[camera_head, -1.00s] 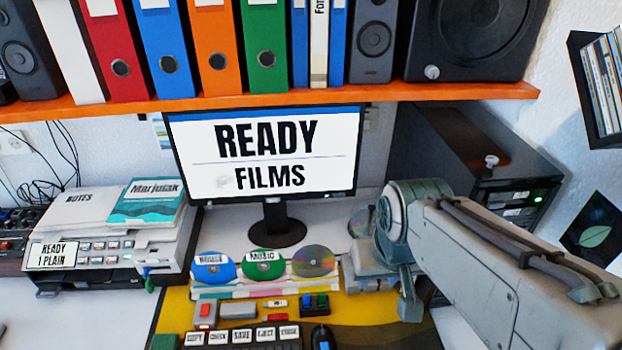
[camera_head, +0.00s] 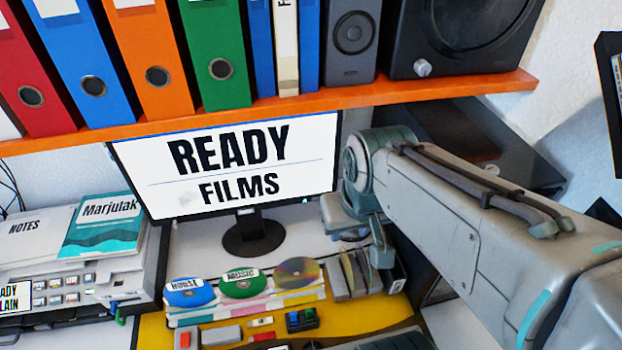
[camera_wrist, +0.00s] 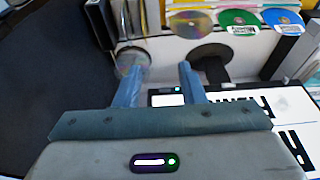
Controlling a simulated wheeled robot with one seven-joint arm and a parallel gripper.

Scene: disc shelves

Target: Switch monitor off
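The monitor (camera_head: 325,150) stands under the orange shelf in the head view. Its screen is lit and reads "READY FILMS". In the wrist view the monitor screen (camera_wrist: 292,105) appears upside down at the lower right. In the head view my arm reaches in from the right beside the monitor's right edge, and the fingertips are hidden. I cannot tell whether a finger touches the monitor.
The orange shelf (camera_head: 440,95) with binders and speakers runs above the monitor. Discs (camera_head: 243,283) stand in a rack in front of the monitor's base (camera_head: 253,238). A dark case (camera_head: 480,140) stands behind my arm. Books (camera_head: 100,225) lie on a device at the left.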

